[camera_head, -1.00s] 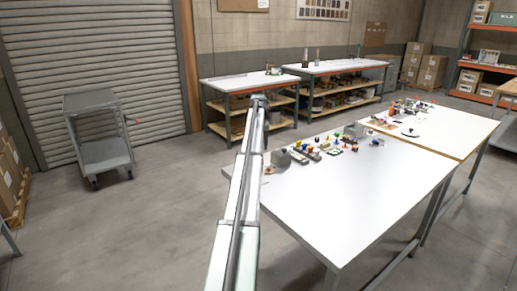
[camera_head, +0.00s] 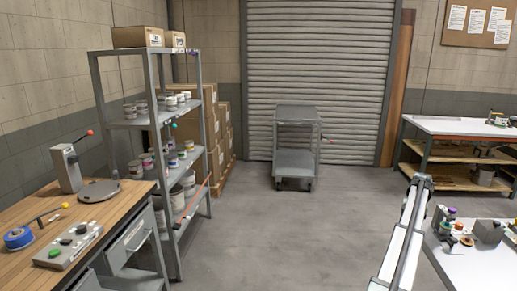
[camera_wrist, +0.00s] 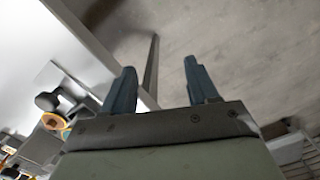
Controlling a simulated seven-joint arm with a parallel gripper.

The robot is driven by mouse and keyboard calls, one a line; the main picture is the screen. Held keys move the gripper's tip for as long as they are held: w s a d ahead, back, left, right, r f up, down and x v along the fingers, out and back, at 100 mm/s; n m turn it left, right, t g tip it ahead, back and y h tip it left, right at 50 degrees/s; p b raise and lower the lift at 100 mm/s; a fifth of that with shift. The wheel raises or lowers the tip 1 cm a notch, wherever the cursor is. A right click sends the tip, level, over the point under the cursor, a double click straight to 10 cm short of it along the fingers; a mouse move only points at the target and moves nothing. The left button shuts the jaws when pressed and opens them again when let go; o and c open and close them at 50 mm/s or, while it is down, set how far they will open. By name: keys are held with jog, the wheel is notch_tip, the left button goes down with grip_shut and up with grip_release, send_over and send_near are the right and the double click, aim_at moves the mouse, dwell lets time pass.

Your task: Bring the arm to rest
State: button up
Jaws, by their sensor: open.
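My gripper (camera_wrist: 160,88) shows in the wrist view with its two dark blue fingers apart and nothing between them. Behind the fingers are the grey floor and the edge and leg of a white table. In the head view my arm reaches up at the lower right, beside the left end of the white table (camera_head: 462,268). The fingers cannot be made out in the head view.
Small colored items and a grey block (camera_head: 488,231) stand on the white table near my arm. A grey cart (camera_head: 295,112) stands before the shutter. A metal shelf (camera_head: 128,122) with jars and a wooden bench (camera_head: 70,212) are at left. The middle floor is clear.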

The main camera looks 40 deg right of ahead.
jog(key=w+a+f+n+y, duration=0.1)
jog(key=w+a+f+n, duration=0.2)
jog(key=w+a+f, duration=1.65)
jog(key=w+a+f+n+g, duration=0.1)
jog(key=a+f, duration=0.3)
jog(key=a, duration=0.5)
jog(key=w+a+f+n+g, duration=0.15)
jog(key=a+f, duration=0.25)
jog(key=a, duration=0.5)
jog(key=w+a+f+n, duration=0.1)
jog(key=w+a+f, duration=0.1)
jog(key=a+f, duration=0.5)
jog(key=s+a+f+n+g, duration=0.1)
jog(key=s+a+f, duration=0.15)
jog(key=a, duration=0.75)
jog(key=s+a+f+n, duration=0.1)
jog(key=s+a+f, duration=0.15)
jog(key=a, duration=0.75)
jog(key=s+a+f+n+g, duration=0.15)
jog(key=s+a, duration=0.25)
jog(key=a, duration=0.5)
jog(key=s+a+f+n+h, duration=0.1)
jog(key=s+a+n, duration=0.1)
jog(key=s+a, duration=0.5)
jog(key=s+a+f+n+g, duration=0.1)
jog(key=s+a, duration=0.7)
jog(key=s, duration=0.3)
jog(key=shift+s+a+f+n+g+h, duration=0.25)
jog(key=shift+s+a+n+g+h, duration=0.05)
jog(key=shift+s+n+h, duration=0.1)
